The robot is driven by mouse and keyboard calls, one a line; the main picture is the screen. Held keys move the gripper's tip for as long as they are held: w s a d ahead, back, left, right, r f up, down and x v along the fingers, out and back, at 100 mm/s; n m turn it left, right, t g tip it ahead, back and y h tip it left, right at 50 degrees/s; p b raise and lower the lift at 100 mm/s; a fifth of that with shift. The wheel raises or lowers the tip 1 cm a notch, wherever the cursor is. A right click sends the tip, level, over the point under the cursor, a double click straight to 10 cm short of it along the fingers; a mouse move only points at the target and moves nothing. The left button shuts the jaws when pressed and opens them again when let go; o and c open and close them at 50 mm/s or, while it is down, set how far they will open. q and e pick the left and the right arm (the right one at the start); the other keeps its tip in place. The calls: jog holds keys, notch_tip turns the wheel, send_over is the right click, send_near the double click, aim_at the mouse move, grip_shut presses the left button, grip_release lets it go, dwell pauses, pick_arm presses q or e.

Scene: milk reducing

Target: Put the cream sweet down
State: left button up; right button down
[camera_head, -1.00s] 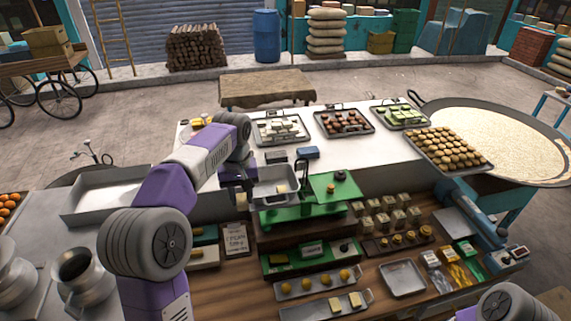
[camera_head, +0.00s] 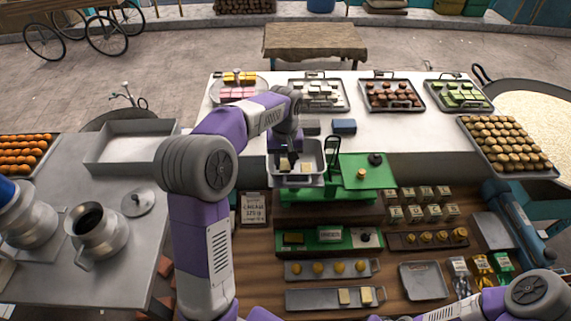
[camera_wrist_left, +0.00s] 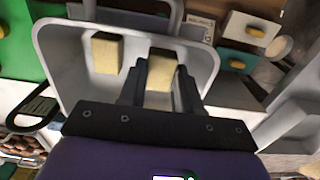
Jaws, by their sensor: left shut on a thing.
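My left gripper (camera_head: 288,162) is over the grey metal pan (camera_head: 313,148) of the green balance scale (camera_head: 348,170). In the left wrist view its fingers (camera_wrist_left: 160,82) are shut on a cream sweet (camera_wrist_left: 163,70), a small pale yellow block. The held sweet is inside the outline of the pan (camera_wrist_left: 70,60); I cannot tell whether it touches the pan floor. A second cream sweet (camera_wrist_left: 106,52) lies in the pan beside it, and it also shows in the head view (camera_head: 305,167). My right gripper is outside the view.
The scale's other, green plate holds small weights (camera_head: 375,159). Trays of white sweets (camera_head: 319,94), brown sweets (camera_head: 391,95) and green sweets (camera_head: 459,94) stand behind on the white counter. A small tray (camera_head: 325,298) with cream pieces lies in front. A dark blue box (camera_head: 344,126) stands behind the scale.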

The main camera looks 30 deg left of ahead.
aim_at(285, 164)
pick_arm(q)
jog(key=shift+f, duration=0.8)
jog(key=shift+f, duration=0.2)
jog(key=o, duration=0.7)
jog(key=shift+o, duration=0.2)
jog(key=shift+r, duration=0.15)
notch_tip(285, 164, up, 12)
jog(key=shift+p, duration=0.3)
dwell(1.5)
